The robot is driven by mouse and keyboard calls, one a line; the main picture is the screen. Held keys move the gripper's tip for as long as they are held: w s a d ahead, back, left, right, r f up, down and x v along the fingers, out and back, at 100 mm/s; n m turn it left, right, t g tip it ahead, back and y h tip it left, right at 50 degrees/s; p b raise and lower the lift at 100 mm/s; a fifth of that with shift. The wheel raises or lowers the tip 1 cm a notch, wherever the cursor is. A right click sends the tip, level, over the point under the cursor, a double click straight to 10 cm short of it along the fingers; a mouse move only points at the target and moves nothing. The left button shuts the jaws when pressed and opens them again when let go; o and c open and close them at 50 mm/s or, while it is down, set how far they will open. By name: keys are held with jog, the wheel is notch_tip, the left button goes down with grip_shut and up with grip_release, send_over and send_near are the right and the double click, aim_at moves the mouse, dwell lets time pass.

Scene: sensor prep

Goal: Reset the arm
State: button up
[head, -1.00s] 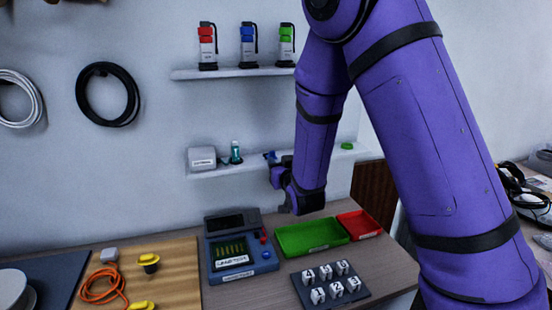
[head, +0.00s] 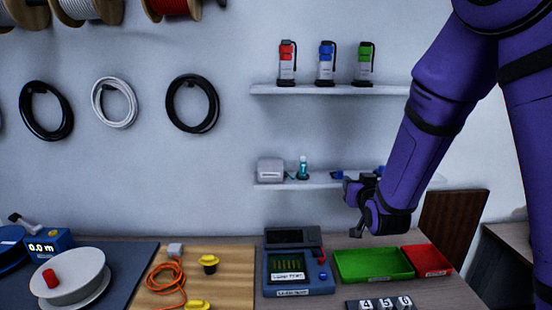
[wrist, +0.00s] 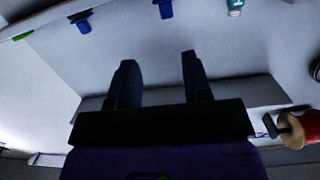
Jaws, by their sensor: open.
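My purple arm comes in from the upper right of the head view. My gripper (head: 354,206) hangs in front of the lower shelf, above the green tray, and touches nothing that I can see. In the wrist view my gripper (wrist: 158,75) has its two dark fingers wide apart with nothing between them. Beyond the fingers are the pale wall and shelf.
A grey-blue tester (head: 297,262), green tray (head: 372,264), red tray (head: 427,260) and numbered block (head: 379,304) sit on the bench. The lower shelf (head: 262,185) holds a white box (head: 270,170) and a teal bottle (head: 303,167). Three canisters stand on the upper shelf (head: 330,90).

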jog(key=s+d+r+g+y, duration=0.1)
jog(key=s+d+r+g, duration=0.15)
jog(key=s+r, duration=0.3)
jog(key=s+d+r+g, duration=0.1)
jog(key=s+r+g, duration=0.25)
jog(key=s, duration=0.35)
jog(key=s+d+r+g, duration=0.1)
jog(key=s+r+g, duration=0.1)
jog(key=s, duration=0.9)
jog(key=s+d+r+g, duration=0.1)
jog(key=s+r+g, duration=0.1)
jog(key=s, duration=0.9)
jog(key=shift+d+r+n+g+h, duration=0.2)
jog(key=shift+n+g+h, duration=0.15)
jog(key=shift+g, duration=0.35)
jog(key=shift+w, duration=0.1)
